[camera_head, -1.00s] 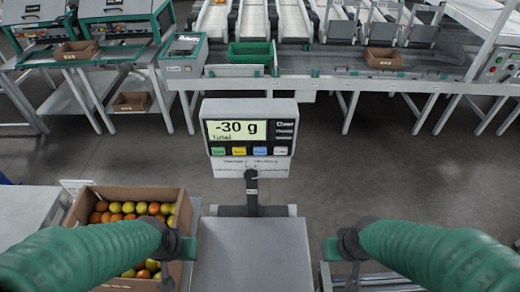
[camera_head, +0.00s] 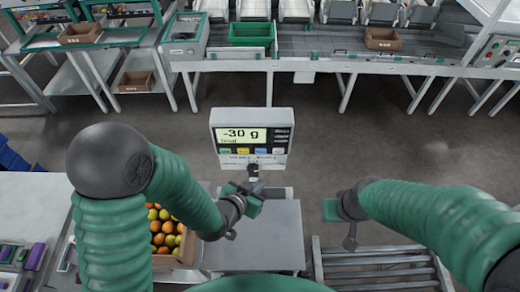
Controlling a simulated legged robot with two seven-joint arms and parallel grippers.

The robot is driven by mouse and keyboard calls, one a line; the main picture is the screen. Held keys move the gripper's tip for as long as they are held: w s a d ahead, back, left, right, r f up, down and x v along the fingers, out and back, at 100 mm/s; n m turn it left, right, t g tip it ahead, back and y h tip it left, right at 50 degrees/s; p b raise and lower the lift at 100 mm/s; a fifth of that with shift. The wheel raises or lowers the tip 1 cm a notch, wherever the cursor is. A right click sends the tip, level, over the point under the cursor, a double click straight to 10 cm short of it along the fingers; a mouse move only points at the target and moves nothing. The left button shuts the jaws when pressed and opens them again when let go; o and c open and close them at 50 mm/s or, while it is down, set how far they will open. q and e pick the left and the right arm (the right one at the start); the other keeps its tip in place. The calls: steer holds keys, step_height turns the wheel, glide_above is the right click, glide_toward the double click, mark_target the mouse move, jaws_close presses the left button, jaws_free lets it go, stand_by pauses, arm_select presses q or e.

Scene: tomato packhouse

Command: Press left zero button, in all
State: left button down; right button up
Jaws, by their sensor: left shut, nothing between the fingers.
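The scale display (camera_head: 262,117) stands upright at centre and reads "-30 g". A row of small coloured buttons runs under its screen: the leftmost is a green button (camera_head: 225,151), then yellow and blue. Their labels are too small to read. The scale's bare platform (camera_head: 265,245) lies in front. My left gripper (camera_head: 250,190) is shut and empty, below the display in the picture and in front of its post. It looks apart from the buttons. My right gripper (camera_head: 331,209) is right of the platform; its fingers cannot be made out.
A cardboard box of tomatoes (camera_head: 187,258) sits left of the platform, partly behind my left arm. A roller conveyor (camera_head: 375,265) is at the right. A green crate (camera_head: 251,34) and a cardboard box (camera_head: 383,38) stand on the line at the back. Floor is clear between.

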arm_select(q)
glide_toward(264, 154)
step_height(264, 154, down, 4)
steer(key=w+d, duration=0.1)
steer(key=d, duration=0.2)
steer(key=shift+w+a+p, duration=0.25)
steer(key=shift+w+p, duration=0.1)
steer(key=shift+w, duration=0.45)
steer(key=shift+w, duration=0.1)
stand_by(1.1)
steer(key=shift+w, duration=0.3)
steer(key=shift+w, duration=0.4)
stand_by(0.7)
steer(key=shift+s, duration=0.85)
